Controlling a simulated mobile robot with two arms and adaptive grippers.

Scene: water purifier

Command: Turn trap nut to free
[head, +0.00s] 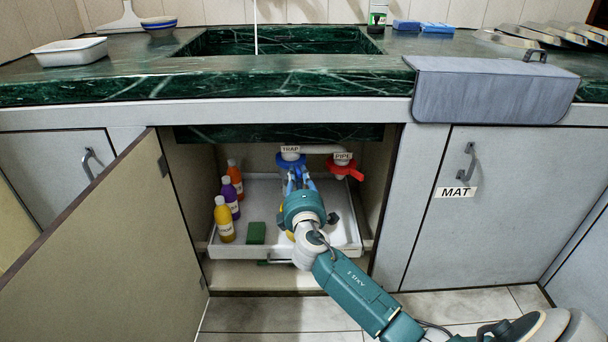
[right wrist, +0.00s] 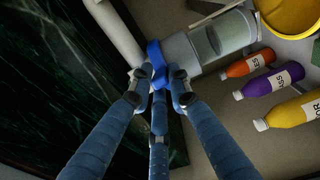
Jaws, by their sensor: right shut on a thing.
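The blue trap nut (head: 284,161) is under the sink, just below the "TRAP" label (head: 290,149). In the right wrist view the nut (right wrist: 154,55) joins a white pipe to a grey and clear cylindrical trap (right wrist: 222,38). My right gripper (head: 297,178) reaches into the open cabinet from the front. Its blue fingers are closed around the nut, as the right wrist view shows at the fingertips (right wrist: 159,86). The gripper and wrist hide most of the trap in the head view. My left gripper is not in view.
A red handle (head: 343,170) by the "PIPE" label is close right of the nut. Orange (head: 235,179), purple and yellow bottles and a green sponge (head: 256,233) stand left on the white tray (head: 346,235). A yellow bucket (right wrist: 290,12) is below the trap. The open door (head: 95,235) bounds the left.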

